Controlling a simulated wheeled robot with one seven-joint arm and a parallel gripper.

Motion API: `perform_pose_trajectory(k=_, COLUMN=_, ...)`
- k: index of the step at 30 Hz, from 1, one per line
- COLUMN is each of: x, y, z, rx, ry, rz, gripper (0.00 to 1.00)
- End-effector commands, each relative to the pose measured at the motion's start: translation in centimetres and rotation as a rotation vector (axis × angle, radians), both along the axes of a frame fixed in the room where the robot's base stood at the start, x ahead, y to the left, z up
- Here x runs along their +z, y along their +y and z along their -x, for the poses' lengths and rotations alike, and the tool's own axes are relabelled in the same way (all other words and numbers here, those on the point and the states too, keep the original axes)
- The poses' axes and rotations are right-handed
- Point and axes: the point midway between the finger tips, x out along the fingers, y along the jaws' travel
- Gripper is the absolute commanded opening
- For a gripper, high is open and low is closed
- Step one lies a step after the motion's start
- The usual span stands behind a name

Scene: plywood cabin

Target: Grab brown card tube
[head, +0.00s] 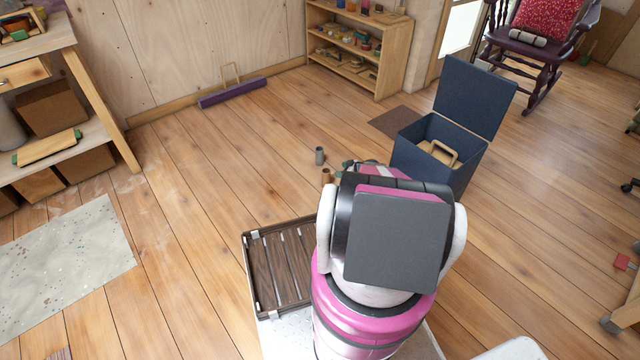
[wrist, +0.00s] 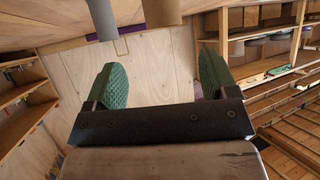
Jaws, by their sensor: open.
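A brown card tube (head: 326,176) stands on the plank floor in the head view, just left of my arm. It also shows at the top edge of the wrist view (wrist: 161,11), partly cut off. A grey tube (head: 320,156) stands close behind it and shows in the wrist view (wrist: 101,18). My gripper (wrist: 163,63) has green ridged fingers spread wide with nothing between them. The brown tube lies beyond the fingertips, apart from them. In the head view my arm hides most of my gripper.
A dark slatted crate (head: 256,275) lies left of my arm. An open blue box (head: 408,150) with its lid up stands to the right. A purple bar with a handle (head: 232,92) lies by the wall. A low shelf (head: 394,60) stands behind. Floor left of the tubes is clear.

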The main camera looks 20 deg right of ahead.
Motion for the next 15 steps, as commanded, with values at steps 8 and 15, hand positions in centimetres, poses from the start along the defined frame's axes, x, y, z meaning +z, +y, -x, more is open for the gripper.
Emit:
perform_pose_trajectory(k=8, x=-1.6, y=0.5, z=-1.4, rx=-0.004, ry=-0.02, rz=0.008, gripper=0.79)
perform_pose_trajectory(k=15, x=-3.2, y=2.6, z=-3.5, rx=-0.005, ry=-0.02, rz=0.007, gripper=0.79)
